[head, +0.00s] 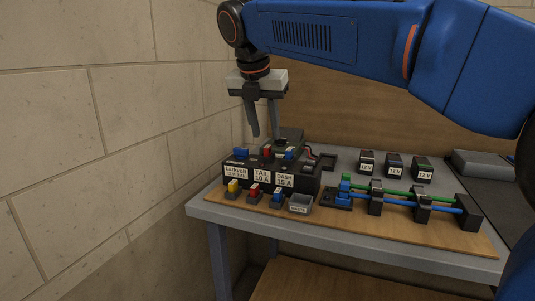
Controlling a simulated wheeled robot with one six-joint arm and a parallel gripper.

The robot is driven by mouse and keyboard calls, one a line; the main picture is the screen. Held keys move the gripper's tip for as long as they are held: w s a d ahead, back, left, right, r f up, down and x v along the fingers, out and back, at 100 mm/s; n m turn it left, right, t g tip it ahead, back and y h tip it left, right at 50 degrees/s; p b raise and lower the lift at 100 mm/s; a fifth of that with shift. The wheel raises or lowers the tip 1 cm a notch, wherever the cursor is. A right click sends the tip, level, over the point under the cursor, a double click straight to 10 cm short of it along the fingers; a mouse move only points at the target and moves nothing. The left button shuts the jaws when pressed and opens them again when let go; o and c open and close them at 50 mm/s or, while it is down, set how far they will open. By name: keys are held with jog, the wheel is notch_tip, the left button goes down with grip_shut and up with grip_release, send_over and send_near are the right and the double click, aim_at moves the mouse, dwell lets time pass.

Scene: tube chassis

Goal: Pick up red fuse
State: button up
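A red fuse (254,189) stands in a small dark holder in the front row on the wooden board, between a yellow fuse (233,186) and a blue fuse (277,194). Another red piece (267,153) sits on top of the black fuse box (303,178), above the label "TAIL 10 A". My gripper (266,136) points down above the back of the fuse box. Its two fingers are apart with nothing visible between them. It touches neither red piece.
Blue pieces (241,153) also sit on the fuse box. A small grey labelled bin (299,205) stands right of the front row. Rods in black blocks (422,207) fill the board's right. Several "12 V" blocks (394,166) stand behind. A block wall (120,130) rises at left.

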aim_at(268, 146)
jog(key=x, duration=0.5)
jog(key=shift+w+a, duration=0.1)
jog(key=shift+w, duration=0.05)
grip_shut()
